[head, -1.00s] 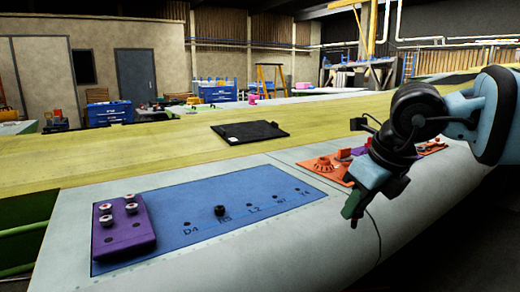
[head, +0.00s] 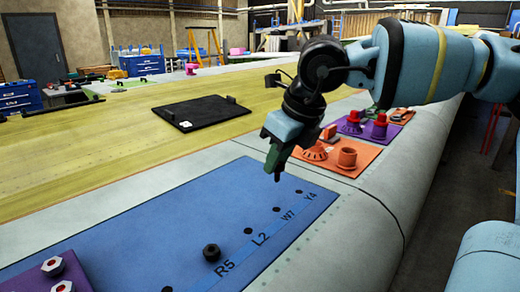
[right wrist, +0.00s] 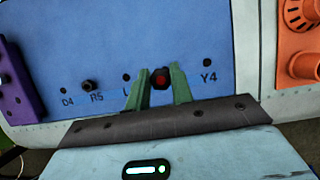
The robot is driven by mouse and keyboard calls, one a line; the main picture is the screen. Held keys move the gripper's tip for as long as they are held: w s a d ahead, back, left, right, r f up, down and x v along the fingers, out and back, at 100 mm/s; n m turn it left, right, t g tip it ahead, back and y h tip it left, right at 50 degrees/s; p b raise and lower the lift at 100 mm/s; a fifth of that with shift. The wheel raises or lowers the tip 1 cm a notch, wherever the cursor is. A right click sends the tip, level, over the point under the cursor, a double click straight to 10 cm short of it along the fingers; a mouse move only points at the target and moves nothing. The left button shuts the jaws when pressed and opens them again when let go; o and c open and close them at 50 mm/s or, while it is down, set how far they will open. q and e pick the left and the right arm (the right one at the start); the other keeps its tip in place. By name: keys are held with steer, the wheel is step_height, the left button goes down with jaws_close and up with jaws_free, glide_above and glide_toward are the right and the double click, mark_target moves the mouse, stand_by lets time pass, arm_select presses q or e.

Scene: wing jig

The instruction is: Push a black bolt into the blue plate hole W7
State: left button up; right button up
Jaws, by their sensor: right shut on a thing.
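The blue plate (head: 150,235) lies on the pale surface, with a row of small holes labelled R5, L2, W7 and Y4. Hole W7 (head: 277,210) looks empty in the head view. My right gripper (head: 275,165) points down above the plate, near W7. In the right wrist view its green fingers (right wrist: 158,88) are shut on a black bolt (right wrist: 161,78) whose facing end looks dark red. The fingers and bolt hide the W7 label there. The held bolt appears above the plate, apart from it. Another black bolt (head: 211,252) stands at R5. My left gripper is out of view.
A purple block (head: 50,275) with hex-headed pieces sits at the plate's left end. An orange plate (head: 335,160) with orange fittings lies beyond the right end, with purple parts (head: 375,128) behind. A black flat tray (head: 205,112) lies on the yellow-green surface.

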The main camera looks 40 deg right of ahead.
mark_target(283, 168)
steer(key=shift+s, duration=0.25)
steer(key=shift+f, duration=0.15)
step_height(283, 168, down, 3)
steer(key=shift+f+b, duration=0.15)
steer(key=shift+b, duration=0.4)
steer(key=shift+f, duration=0.7)
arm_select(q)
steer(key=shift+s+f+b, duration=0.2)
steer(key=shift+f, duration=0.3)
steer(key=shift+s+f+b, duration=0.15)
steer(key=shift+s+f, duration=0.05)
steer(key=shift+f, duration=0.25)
arm_select(e)
steer(key=shift+f, duration=0.6)
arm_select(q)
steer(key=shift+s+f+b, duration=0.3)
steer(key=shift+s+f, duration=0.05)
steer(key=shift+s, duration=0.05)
arm_select(e)
steer(key=shift+w, duration=0.15)
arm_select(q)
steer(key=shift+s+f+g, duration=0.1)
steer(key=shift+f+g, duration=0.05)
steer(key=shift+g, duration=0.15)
arm_select(e)
steer(key=shift+f, duration=0.2)
